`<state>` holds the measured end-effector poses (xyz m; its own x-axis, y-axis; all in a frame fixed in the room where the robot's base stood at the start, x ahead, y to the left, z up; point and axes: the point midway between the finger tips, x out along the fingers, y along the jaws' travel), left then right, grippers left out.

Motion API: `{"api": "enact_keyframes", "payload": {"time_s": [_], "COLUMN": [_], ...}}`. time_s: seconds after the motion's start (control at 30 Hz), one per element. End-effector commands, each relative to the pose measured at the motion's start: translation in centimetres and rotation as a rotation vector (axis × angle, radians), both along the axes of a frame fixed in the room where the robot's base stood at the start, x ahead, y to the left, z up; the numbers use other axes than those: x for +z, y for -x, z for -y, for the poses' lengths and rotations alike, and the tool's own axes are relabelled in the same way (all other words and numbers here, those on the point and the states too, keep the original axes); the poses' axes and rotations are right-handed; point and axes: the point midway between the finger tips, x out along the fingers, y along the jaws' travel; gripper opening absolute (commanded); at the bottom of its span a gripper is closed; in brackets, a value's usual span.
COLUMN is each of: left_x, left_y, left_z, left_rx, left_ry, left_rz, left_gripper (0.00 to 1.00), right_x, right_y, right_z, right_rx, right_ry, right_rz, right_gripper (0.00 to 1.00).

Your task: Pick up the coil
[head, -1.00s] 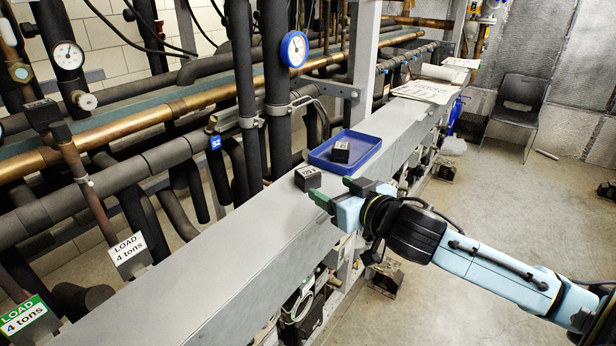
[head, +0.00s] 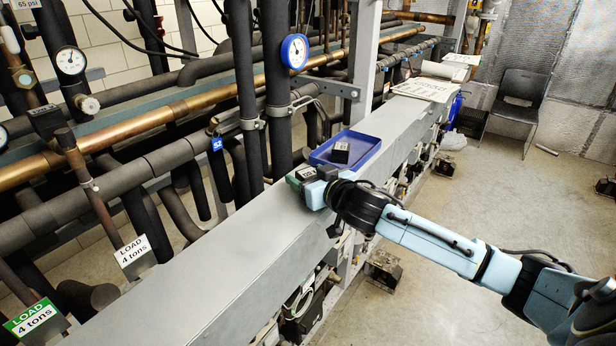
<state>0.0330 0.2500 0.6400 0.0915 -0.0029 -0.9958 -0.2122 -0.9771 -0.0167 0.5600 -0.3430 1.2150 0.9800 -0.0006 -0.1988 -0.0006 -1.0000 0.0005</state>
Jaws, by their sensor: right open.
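A small dark block with a pale label, which looks like a coil (head: 306,172), sits on the grey beam near the front corner of the blue tray. A second, similar dark block (head: 340,152) sits inside the blue tray (head: 368,146). My right gripper (head: 302,178) is open at the first coil, with a green-tipped finger on its near left side. The other finger is mostly hidden, so I cannot tell whether the coil is fully between the fingers or touched. My left gripper is not in view.
The long grey beam (head: 210,262) is clear toward the lower left. Papers (head: 425,89) lie on its far end. Dark pipes and a blue-rimmed gauge (head: 295,52) stand behind it. A black chair (head: 518,100) stands on the floor at the back right.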

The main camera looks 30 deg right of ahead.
Motion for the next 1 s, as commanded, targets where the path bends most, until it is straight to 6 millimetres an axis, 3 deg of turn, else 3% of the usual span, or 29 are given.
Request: {"api": "enact_keyframes", "payload": {"time_s": [0.3,0.7,1.0], "left_x": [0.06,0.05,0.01], "left_y": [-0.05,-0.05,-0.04], "left_z": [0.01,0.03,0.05], "left_rx": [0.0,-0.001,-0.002], "left_ry": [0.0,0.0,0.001], "left_rz": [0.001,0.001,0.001], "left_gripper": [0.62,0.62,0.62], "right_x": [-0.12,-0.04,0.21], "right_y": [-0.36,-0.36,-0.37], "right_z": [-0.05,-0.03,-0.03], "right_rx": [0.001,0.001,0.001], "right_ry": [0.0,0.0,0.0], "right_rz": [0.0,0.001,0.002], "right_gripper": [0.64,0.13,0.14]}}
